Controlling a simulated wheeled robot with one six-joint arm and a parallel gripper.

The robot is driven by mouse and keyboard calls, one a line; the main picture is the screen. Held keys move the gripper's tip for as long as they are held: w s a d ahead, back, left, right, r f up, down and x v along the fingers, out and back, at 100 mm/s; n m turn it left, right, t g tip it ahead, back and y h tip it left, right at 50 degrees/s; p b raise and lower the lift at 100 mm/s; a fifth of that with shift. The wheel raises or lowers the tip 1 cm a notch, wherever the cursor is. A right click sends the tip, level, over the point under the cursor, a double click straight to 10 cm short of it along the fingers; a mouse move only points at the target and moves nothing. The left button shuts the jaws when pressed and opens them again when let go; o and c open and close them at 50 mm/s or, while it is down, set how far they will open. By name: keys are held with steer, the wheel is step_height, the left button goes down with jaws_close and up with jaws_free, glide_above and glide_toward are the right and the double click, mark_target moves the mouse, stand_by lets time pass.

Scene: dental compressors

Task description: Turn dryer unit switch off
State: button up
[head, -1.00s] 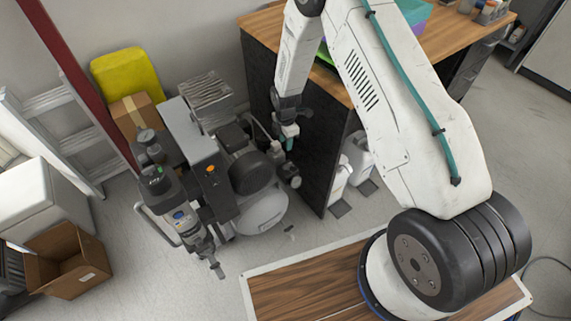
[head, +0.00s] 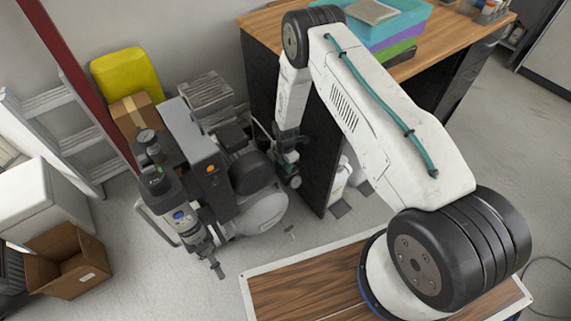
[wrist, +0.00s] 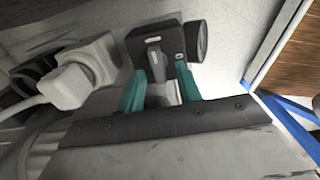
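The compressor and dryer assembly (head: 240,170) stands on the floor left of the wooden-topped bench. A grey upright housing on it carries a small orange switch (head: 211,168). My gripper (head: 289,160) is low at the assembly's right side, close to the bench's dark side panel. In the wrist view my gripper (wrist: 162,76) has two teal fingers spread apart. A black box (wrist: 160,48) with a small grey lever (wrist: 155,62) lies just ahead of and between the fingertips. I cannot tell whether they touch it, or which way the lever is set.
The bench's dark side panel (head: 318,160) is close on the gripper's right. White plugs and a cable (wrist: 70,88) lie left of the black box, and a round black knob (wrist: 197,42) is on its right. A cardboard box (head: 68,262) stands at left.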

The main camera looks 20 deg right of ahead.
jaws_close()
steer(key=shift+m, duration=0.4)
steer(key=m, duration=0.3)
steer(key=shift+w+m, duration=0.2)
steer(key=shift+m, duration=0.1)
steer(key=m, duration=0.4)
steer(key=shift+w+m, duration=0.2)
steer(key=shift+m, duration=0.1)
steer(key=m, duration=0.4)
steer(key=shift+w+d+r+m, duration=0.1)
steer(key=shift+w+d+m, duration=0.05)
steer(key=shift+m, duration=0.15)
steer(key=shift+w+d+m, duration=0.1)
steer(key=shift+d+m, duration=0.05)
steer(key=shift+m, duration=1.95)
